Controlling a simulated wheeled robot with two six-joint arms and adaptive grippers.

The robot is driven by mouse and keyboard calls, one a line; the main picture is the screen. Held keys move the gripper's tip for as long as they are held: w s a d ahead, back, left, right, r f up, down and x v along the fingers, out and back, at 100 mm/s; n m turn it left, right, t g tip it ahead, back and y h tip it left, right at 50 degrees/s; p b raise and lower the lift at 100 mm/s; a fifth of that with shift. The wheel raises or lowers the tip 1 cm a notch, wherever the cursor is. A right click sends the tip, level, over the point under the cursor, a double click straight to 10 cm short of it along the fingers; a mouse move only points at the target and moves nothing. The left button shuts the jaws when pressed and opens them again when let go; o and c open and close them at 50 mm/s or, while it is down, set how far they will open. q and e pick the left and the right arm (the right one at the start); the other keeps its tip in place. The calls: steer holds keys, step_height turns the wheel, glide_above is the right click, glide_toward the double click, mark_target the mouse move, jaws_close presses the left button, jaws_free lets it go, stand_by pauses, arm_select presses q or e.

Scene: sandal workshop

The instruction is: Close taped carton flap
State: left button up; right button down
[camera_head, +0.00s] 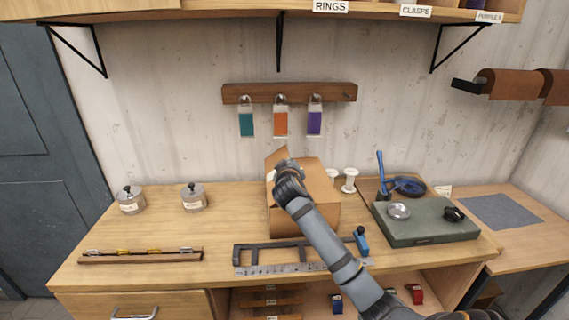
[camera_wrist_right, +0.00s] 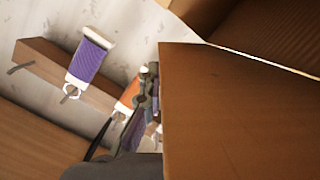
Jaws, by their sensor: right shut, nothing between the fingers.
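The brown carton (camera_head: 318,213) stands on the workbench near its middle, and one flap (camera_head: 277,158) stands raised at its left side. My right gripper (camera_head: 285,165) is at the top left of the carton, close to the raised flap. It is shut with nothing held. I cannot tell whether it touches the flap. In the right wrist view, a large brown cardboard panel (camera_wrist_right: 235,110) fills the right side, and the shut fingers (camera_wrist_right: 145,100) are partly hidden beside it. My arm hides part of the carton's front. My left gripper is not in view.
White spools (camera_head: 349,181) stand right of the carton, by a green case (camera_head: 428,222). A black frame (camera_head: 270,254) and ruler (camera_head: 290,268) lie in front. Lidded jars (camera_head: 193,198) stand left. A wall rack (camera_head: 290,92) holds coloured tags above.

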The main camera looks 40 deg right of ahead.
steer(key=shift+s+d+f+m, duration=0.3)
steer(key=shift+d+f+m, duration=0.1)
steer(key=shift+f+m, duration=0.1)
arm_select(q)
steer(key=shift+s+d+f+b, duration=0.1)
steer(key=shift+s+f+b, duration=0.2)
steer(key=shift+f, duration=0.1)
arm_select(e)
steer(key=shift+s+d+f+y, duration=0.2)
steer(key=shift+d+f+y, duration=0.15)
steer(key=shift+f, duration=0.15)
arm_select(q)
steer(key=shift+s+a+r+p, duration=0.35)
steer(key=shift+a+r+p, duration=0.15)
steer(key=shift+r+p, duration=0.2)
arm_select(e)
steer(key=s+a+r, duration=0.4)
steer(key=s+r, duration=0.2)
steer(key=s, duration=0.2)
steer(key=shift+s+a+r, duration=0.2)
steer(key=shift+s+a, duration=0.15)
steer(key=shift+w+d+f, duration=0.1)
